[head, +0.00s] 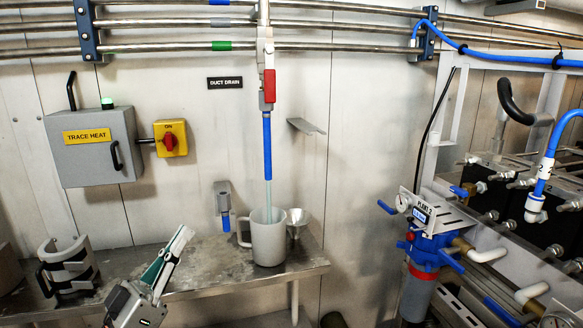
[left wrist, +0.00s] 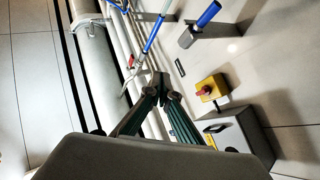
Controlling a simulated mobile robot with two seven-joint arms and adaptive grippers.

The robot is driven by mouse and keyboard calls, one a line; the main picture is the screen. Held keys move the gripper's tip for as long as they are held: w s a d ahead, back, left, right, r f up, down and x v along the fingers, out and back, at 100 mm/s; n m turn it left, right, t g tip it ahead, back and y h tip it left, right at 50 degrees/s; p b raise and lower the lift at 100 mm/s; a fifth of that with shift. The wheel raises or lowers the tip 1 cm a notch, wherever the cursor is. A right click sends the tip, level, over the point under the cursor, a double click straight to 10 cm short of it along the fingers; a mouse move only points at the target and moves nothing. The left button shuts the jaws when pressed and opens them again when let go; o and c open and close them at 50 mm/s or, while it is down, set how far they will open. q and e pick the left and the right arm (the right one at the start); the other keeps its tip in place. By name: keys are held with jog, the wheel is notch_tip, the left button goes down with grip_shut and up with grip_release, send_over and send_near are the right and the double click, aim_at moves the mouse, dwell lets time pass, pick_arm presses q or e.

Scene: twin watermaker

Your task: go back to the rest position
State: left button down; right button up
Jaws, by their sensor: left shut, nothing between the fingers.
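My left gripper (head: 184,234) reaches up from the bottom, left of centre in the head view, in front of the steel shelf. Its green-lined fingers are together and empty. In the left wrist view the fingertips (left wrist: 160,80) meet near the middle, with nothing between them. The gripper is left of the grey jug (head: 269,242) and apart from it. The jug stands upright on the shelf under a blue hose (head: 267,145). A pale stream or clear tube runs from the hose into the jug. My right gripper is not in view.
The steel shelf (head: 215,287) also bears a metal funnel (head: 297,222) and a strapped holder (head: 68,268). A red valve handle (head: 269,86) is above the hose. A trace heat box (head: 92,148) and yellow switch (head: 171,138) are on the wall. Plant equipment (head: 428,240) stands at right.

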pick_arm(q)
jog(key=s+a+f+n+g+y+p, duration=0.1)
jog(key=s+f+n+g+y+p, duration=0.2)
jog(key=f+y, duration=1.3)
jog(key=s+f+m+g+h, duration=0.2)
jog(key=s+f+g, duration=0.2)
jog(key=s+f, duration=0.6)
jog(key=s+d+f+m+g+h, duration=0.1)
jog(key=s+f+m+g+h, duration=0.1)
jog(key=s+f, duration=0.8)
notch_tip(320, 180, down, 9)
jog(key=shift+s+d+r+g+h, duration=0.2)
jog(key=shift+d+g+h, duration=0.15)
jog(key=shift+g, duration=0.55)
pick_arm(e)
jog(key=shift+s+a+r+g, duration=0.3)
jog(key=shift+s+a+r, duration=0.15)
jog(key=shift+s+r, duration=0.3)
pick_arm(q)
jog(key=shift+w, duration=0.1)
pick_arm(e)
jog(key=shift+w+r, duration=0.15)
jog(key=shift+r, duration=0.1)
